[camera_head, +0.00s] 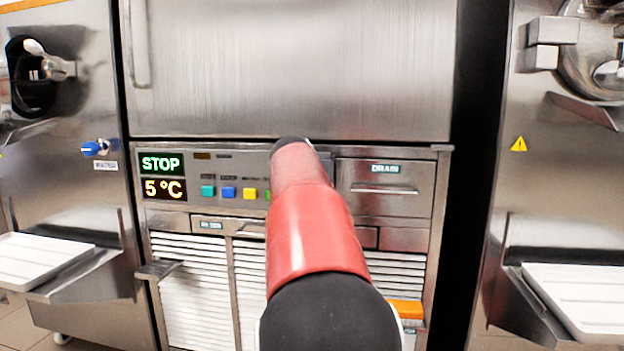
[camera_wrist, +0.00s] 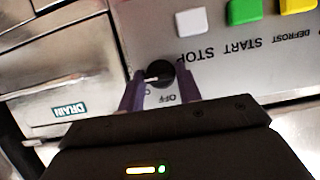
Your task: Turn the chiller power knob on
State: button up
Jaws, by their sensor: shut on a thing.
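The chiller power knob (camera_wrist: 163,72) is a small round black knob on the metal panel in the wrist view, which is upside down. A white mark on it points to the left in that view. An "OFF" label (camera_wrist: 165,98) shows just below it in the picture; no "ON" label can be made out. My gripper (camera_wrist: 160,82) has its two purple fingers on either side of the knob, shut on it. In the head view my red and black arm hides the knob and gripper. The chiller display (camera_head: 162,176) reads STOP and 5 °C.
Several coloured buttons, including a green one (camera_wrist: 243,11), sit beside the knob. A drain drawer (camera_head: 385,188) is to the right of my arm in the head view. Batch freezers with white trays (camera_head: 585,300) stand on both sides; a blue valve knob (camera_head: 92,148) is at left.

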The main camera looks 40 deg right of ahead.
jog(key=o, duration=0.9)
jog(key=shift+f, duration=0.25)
jog(key=shift+o, duration=0.3)
jog(key=shift+r, duration=0.1)
jog(key=shift+a+r, duration=0.1)
jog(key=b+v, duration=0.1)
jog(key=v, duration=0.6)
jog(key=shift+s+a, duration=0.15)
jog(key=shift+s, duration=0.05)
